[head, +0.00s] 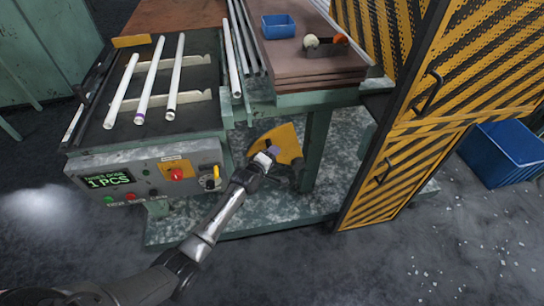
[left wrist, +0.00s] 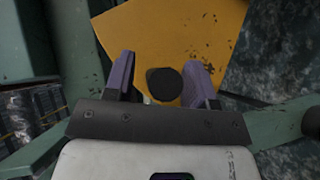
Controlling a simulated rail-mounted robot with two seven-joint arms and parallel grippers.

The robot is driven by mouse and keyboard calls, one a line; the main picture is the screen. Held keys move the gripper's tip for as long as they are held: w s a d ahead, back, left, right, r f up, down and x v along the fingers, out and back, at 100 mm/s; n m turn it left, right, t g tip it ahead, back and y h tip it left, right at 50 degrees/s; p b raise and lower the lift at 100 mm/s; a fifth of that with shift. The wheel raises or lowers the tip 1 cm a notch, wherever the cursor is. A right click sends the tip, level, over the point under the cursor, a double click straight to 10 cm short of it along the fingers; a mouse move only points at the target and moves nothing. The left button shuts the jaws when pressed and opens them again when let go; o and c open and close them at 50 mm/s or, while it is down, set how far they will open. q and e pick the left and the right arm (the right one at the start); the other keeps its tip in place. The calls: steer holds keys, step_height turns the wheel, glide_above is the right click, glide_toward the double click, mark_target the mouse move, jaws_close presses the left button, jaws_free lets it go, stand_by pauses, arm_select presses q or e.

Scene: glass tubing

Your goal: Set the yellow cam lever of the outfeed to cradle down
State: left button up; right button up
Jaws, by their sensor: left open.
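A large flat yellow plate (head: 283,141), which looks like the cam lever, sits below the table edge, right of the control box. It also fills the top middle of the left wrist view (left wrist: 170,30). A dark rounded knob or hole (left wrist: 163,84) shows at its lower part; I cannot tell which. My left gripper (head: 269,153) is at the plate's lower left side. In the left wrist view its two purple fingers (left wrist: 160,75) are apart, one on each side of the dark round shape. Contact cannot be told. My right gripper is not in view.
The control box (head: 150,178) with a red knob and a small yellow piece (head: 211,183) stands left of my gripper. White tubes (head: 145,80) lie on the rack above. A green table leg (head: 317,150) and a striped yellow-black guard door (head: 400,150) stand to the right.

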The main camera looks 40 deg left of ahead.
arm_select(q)
steer(key=shift+c, duration=0.2)
jaws_close()
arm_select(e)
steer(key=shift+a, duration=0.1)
